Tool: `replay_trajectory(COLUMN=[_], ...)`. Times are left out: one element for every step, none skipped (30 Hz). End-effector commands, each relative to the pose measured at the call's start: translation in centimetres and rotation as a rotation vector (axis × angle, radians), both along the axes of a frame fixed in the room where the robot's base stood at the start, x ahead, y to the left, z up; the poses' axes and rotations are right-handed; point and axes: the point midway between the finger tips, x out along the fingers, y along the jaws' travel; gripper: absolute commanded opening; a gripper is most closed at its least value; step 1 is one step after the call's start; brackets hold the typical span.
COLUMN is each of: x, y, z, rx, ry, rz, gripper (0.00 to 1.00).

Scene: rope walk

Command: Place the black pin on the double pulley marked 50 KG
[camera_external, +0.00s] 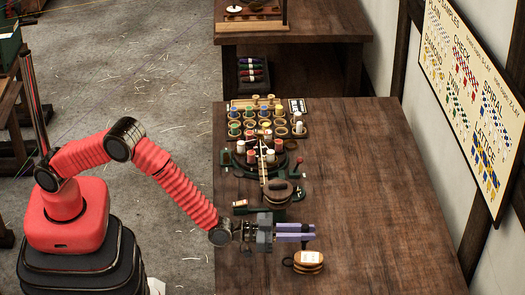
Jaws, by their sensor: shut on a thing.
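My gripper (308,233) reaches over the front part of the wooden table, its purple fingers pointing right. The fingers and the block look apart.
A similar brown wooden block (279,192) sits behind my gripper, by a dark round stand with coloured bobbins (278,146). A rack of bobbins (250,113) stands further back. The right side of the wooden table (370,190) is clear. A patterned chart hangs on the right wall.

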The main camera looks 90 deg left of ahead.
Motion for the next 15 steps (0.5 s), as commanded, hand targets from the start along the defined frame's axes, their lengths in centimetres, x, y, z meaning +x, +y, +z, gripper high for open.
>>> replay_trajectory(x=[0.0, 0.0, 0.0, 0.0, 0.0, 0.0, 0.0, 0.0, 0.0, 0.0, 0.0, 0.0, 0.0, 0.0, 0.0], y=[0.0, 0.0, 0.0, 0.0, 0.0, 0.0, 0.0, 0.0, 0.0, 0.0, 0.0, 0.0, 0.0, 0.0, 0.0], z=[0.1, 0.1, 0.1, 0.1, 0.0, -0.2, -0.4, -0.8, -1.3, -1.7, -2.1, -2.6, -3.0, -3.3, -3.5], rx=[0.0, 0.0, 0.0, 0.0, 0.0, 0.0, 0.001, 0.001, 0.001, 0.002, 0.002, 0.002, 0.002, 0.001, 0.001], ry=[-0.002, -0.002, -0.002, -0.001, -0.001, 0.0, 0.0, 0.0, 0.002, 0.003, 0.003, 0.002, 0.001, 0.001, 0.001], rz=[0.0, 0.0, 0.0, 0.0, 0.0, 0.0, 0.0, 0.0, 0.0, 0.0, 0.0, 0.0, 0.0, 0.0, 0.0], gripper=[0.0, 0.0, 0.0, 0.0, 0.0, 0.0, 0.0, 0.0, 0.0, 0.0, 0.0, 0.0, 0.0, 0.0, 0.0])
